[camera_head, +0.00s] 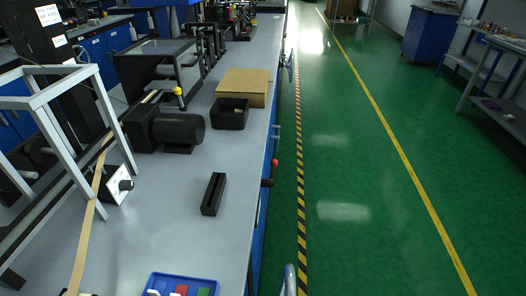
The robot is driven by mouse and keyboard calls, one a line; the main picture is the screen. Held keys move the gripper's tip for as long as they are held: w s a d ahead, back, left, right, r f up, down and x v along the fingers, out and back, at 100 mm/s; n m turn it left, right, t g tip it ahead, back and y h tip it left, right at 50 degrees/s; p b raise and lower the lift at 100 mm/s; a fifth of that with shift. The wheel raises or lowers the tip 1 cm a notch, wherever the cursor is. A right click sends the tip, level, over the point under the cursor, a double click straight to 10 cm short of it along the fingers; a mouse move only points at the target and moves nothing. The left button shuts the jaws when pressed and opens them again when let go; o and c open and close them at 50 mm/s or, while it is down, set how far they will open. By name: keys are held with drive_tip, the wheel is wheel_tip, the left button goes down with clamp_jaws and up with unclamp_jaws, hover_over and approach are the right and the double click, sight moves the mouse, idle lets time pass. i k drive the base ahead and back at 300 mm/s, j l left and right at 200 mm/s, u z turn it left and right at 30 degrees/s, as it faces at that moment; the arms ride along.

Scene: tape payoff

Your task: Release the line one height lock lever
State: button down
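A lever with a red knob (275,162) sticks out from the blue front side of the long grey bench (235,170), over the aisle. A black grip (267,183) sits just below it. A thin grey handle (277,131) juts out farther back on the same side. None of these carries a label that I can read, so I cannot tell for certain which is the height lock lever, or its locked state. My gripper is not in view.
The bench top carries a slotted black block (214,194), a blue tray (183,285), a black motor-like unit (168,130), an open black box (231,113), a cardboard box (243,86) and a grey frame with tan tape (88,226). The green floor (370,200) right of the bench is clear.

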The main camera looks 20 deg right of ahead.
sight(270, 182)
drive_tip(key=i+l+u, duration=0.15)
drive_tip(key=i+l, duration=0.15)
drive_tip(key=l, duration=0.15)
drive_tip(key=i+l+u, duration=0.15)
drive_tip(key=i+l, duration=0.15)
drive_tip(key=l, duration=0.15)
